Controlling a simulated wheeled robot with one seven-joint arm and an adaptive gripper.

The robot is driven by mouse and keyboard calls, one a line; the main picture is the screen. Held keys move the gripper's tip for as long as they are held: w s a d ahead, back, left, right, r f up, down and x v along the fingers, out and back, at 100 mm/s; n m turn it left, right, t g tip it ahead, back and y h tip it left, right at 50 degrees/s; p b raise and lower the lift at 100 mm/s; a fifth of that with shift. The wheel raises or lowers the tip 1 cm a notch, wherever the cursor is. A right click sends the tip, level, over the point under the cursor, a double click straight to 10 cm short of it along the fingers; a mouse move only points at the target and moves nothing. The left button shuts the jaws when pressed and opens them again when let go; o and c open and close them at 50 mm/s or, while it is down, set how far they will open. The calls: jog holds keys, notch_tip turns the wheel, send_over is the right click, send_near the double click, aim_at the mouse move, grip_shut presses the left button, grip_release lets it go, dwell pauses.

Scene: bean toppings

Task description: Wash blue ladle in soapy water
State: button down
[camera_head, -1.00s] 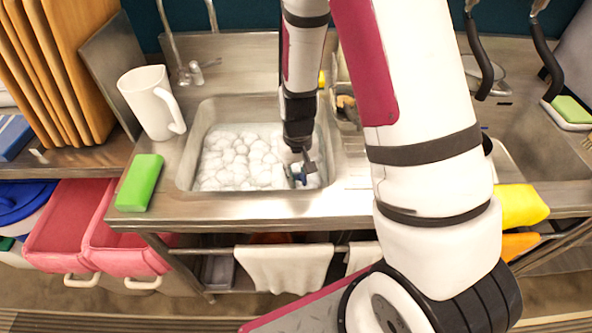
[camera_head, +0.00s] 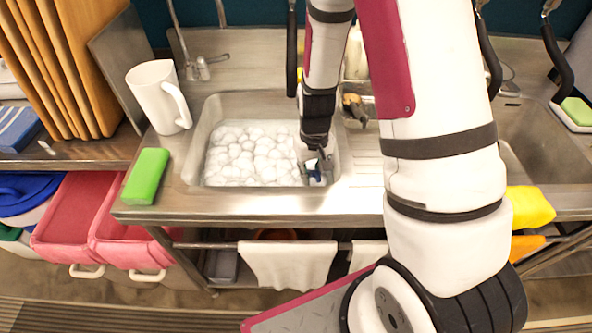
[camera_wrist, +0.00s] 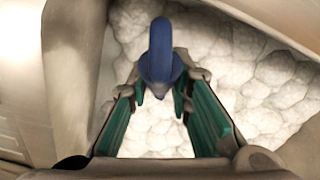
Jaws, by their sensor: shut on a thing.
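The blue ladle (camera_wrist: 160,52) is between the fingertips of my gripper (camera_wrist: 160,92) in the wrist view. Its blue hooked handle end shows; the rest is hidden below the fingers or in the foam. The sink basin (camera_head: 196,168) is filled with white foamy soapy water (camera_head: 250,155). In the head view my gripper (camera_head: 314,170) points down at the right front part of the basin, at the edge of the foam. A small blue spot of the ladle shows between its fingers. I cannot see the ladle's bowl.
A white pitcher (camera_head: 156,92) and a green sponge (camera_head: 146,176) stand left of the basin. A faucet (camera_head: 200,66) is behind it. Wooden boards (camera_head: 62,70) stand at the far left. Yellow (camera_head: 530,207) and orange cloths hang at the right. The basin walls are close around my gripper.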

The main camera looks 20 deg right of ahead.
jog(key=shift+w+a, duration=0.85)
jog(key=shift+a, duration=1.2)
jog(key=shift+s+d+p, duration=0.1)
jog(key=shift+s+d, duration=0.2)
jog(key=shift+d, duration=0.4)
jog(key=shift+s+d+p, duration=0.15)
jog(key=shift+s+d, duration=0.15)
jog(key=shift+d, duration=0.35)
jog(key=shift+s+d+p, duration=0.1)
jog(key=shift+s+d, duration=0.2)
jog(key=shift+d, duration=0.4)
jog(key=shift+w+a, duration=0.9)
jog(key=shift+a, duration=1.15)
jog(key=shift+s+d, duration=0.3)
jog(key=shift+d, duration=0.4)
jog(key=shift+s+d, duration=0.3)
jog(key=shift+d, duration=0.35)
jog(key=shift+s+d, duration=0.3)
jog(key=shift+d, duration=0.4)
jog(key=shift+r+p, duration=2.85)
jog(key=shift+r, duration=2.55)
notch_tip(320, 180, up, 8)
jog(key=p, duration=0.2)
jog(key=shift+p, duration=0.4)
